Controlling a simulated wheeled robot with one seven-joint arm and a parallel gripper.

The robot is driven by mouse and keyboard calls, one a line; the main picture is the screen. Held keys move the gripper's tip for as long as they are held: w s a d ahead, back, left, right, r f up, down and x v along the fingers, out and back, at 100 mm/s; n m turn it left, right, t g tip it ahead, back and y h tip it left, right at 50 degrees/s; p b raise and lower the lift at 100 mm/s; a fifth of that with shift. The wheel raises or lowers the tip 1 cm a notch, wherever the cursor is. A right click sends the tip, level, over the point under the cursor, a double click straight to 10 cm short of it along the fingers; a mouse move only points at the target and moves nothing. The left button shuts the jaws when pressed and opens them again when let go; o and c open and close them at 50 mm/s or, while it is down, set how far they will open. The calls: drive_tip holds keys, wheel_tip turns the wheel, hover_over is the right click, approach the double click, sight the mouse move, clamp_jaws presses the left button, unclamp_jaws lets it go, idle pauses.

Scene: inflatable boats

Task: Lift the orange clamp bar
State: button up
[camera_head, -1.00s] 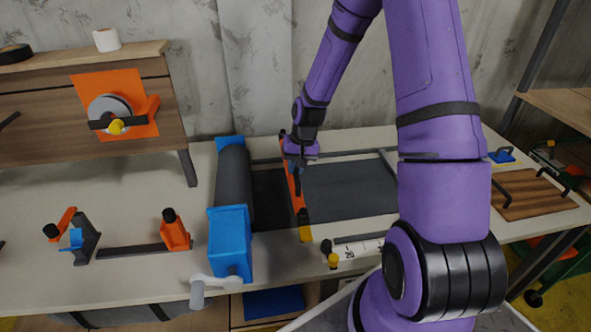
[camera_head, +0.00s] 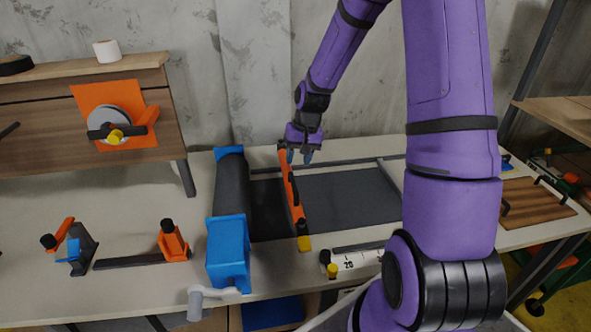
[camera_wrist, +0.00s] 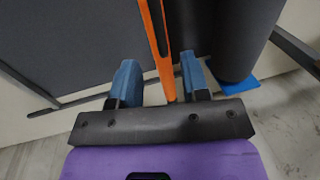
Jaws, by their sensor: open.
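The orange clamp bar (camera_head: 285,170) lies across the dark sheet on the bench, beside the roller, with a yellow piece at its near end. My gripper (camera_head: 299,157) is open near the bar's far end. In the wrist view, my gripper (camera_wrist: 160,78) has its two blue fingers apart, and the orange bar (camera_wrist: 156,40) runs between them without visible contact on either side. How high the fingertips are relative to the bar is hard to tell.
A dark roller (camera_head: 231,185) with blue end blocks stands just left of the bar. A wooden panel (camera_head: 85,115) with an orange plate is at the back left. Orange clamps (camera_head: 172,242) stand on the left bench. A concrete wall is close behind.

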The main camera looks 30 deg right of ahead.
drive_tip(key=shift+s+d+r, duration=0.1)
drive_tip(key=shift+d+r, duration=0.1)
drive_tip(key=shift+r, duration=0.85)
drive_tip(key=shift+s+d+r, duration=0.1)
drive_tip(key=shift+d+r, duration=0.1)
drive_tip(key=shift+r, duration=0.8)
drive_tip(key=s+a+r+n+t+h, duration=0.1)
drive_tip(key=s+a+r, duration=0.4)
drive_tip(key=r, duration=0.4)
drive_tip(key=s+a+r+n+t+h, duration=0.1)
drive_tip(key=s+a+r+n, duration=0.1)
drive_tip(key=s+r, duration=0.6)
drive_tip(key=s+a+r+t, duration=0.1)
drive_tip(key=s+r, duration=0.2)
drive_tip(key=s, duration=0.4)
drive_tip(key=s+a+r+n+t, duration=0.1)
drive_tip(key=s+a+r, duration=0.1)
drive_tip(key=s, duration=0.4)
drive_tip(key=shift+s+r+n, duration=0.3)
drive_tip(key=shift+s+r, duration=0.1)
drive_tip(key=shift+r, duration=0.5)
